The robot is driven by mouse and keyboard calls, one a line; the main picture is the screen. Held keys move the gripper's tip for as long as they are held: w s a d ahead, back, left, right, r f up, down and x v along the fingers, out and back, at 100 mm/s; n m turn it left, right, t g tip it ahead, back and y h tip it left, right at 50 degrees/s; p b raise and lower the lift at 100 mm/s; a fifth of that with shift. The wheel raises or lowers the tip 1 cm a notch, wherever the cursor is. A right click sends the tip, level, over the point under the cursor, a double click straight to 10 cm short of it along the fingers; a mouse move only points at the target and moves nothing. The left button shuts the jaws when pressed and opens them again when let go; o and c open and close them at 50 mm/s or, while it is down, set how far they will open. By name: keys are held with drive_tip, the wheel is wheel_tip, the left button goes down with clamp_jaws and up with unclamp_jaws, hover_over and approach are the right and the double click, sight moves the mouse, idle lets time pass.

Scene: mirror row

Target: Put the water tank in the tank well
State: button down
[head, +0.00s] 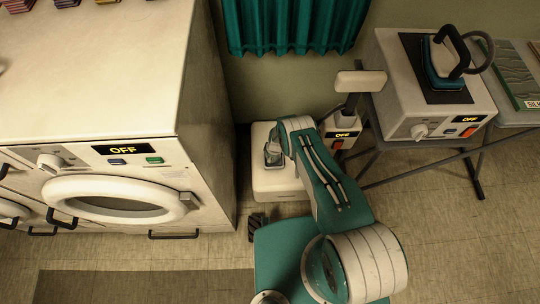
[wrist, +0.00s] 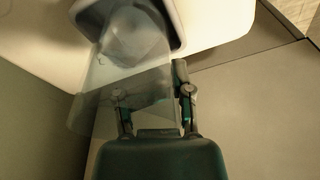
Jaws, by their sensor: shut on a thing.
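The water tank (wrist: 95,102) is clear and pale in the wrist view. My gripper (wrist: 148,82) is shut on it, with one finger seen through its clear wall. The tank's far end overlaps a dark-rimmed opening, the tank well (wrist: 179,30), in a white housing (wrist: 225,18). I cannot tell how deep the tank is in it. In the head view, the white housing (head: 277,186) stands on the floor below my arm. My gripper (head: 273,152) is small there, over the housing's top, and the tank is hard to make out.
A white washer (head: 110,150) stands close on the left. An ironing station (head: 432,85) with an iron (head: 445,65) sits on a metal stand at right. A small unit reading OFF (head: 341,133) is just right of the housing. Open floor (head: 450,240) lies front right.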

drive_tip(key=shift+c, duration=1.7)
unclamp_jaws()
drive_tip(key=shift+d, duration=0.25)
drive_tip(key=shift+r, duration=0.2)
wheel_tip(320, 180, up, 12)
drive_tip(key=d, duration=0.1)
drive_tip(key=shift+s+d+f, duration=0.15)
drive_tip(key=shift+d+f, duration=0.05)
drive_tip(key=shift+d, duration=0.15)
